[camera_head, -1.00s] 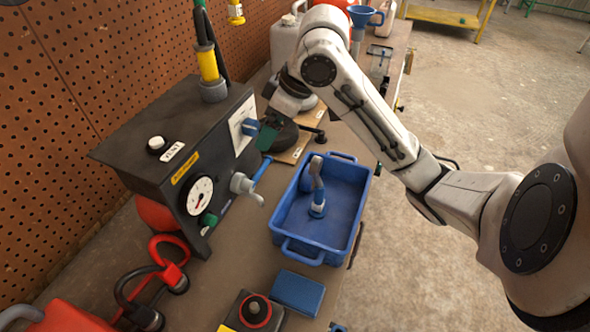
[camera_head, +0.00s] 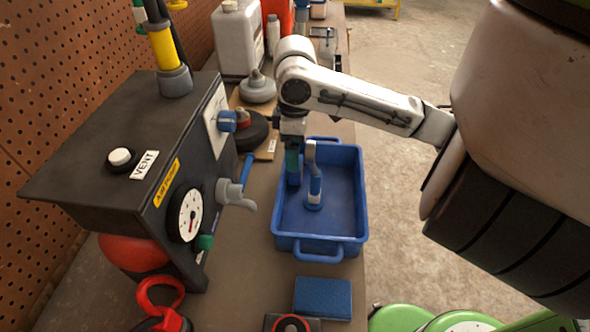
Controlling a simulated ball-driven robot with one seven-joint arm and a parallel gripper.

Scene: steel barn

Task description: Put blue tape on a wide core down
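My gripper (camera_head: 292,165) points down at the left part of the blue tray (camera_head: 358,215), with its green fingertip part at the tray's inner left side. A dark blue patch (camera_head: 294,180) shows directly below the green part; I cannot tell whether it is the blue tape, and no wide core can be made out. The finger gap is hidden from this angle, so I cannot tell whether the gripper is open or shut. A grey and blue upright tool (camera_head: 314,185) stands in the tray just right of my gripper.
A black panel box (camera_head: 95,130) with a gauge (camera_head: 189,215) and a grey tap (camera_head: 235,194) stands left of the tray. A blue block (camera_head: 323,297) lies in front. A white jug (camera_head: 240,40) stands behind. Right of the bench is open floor.

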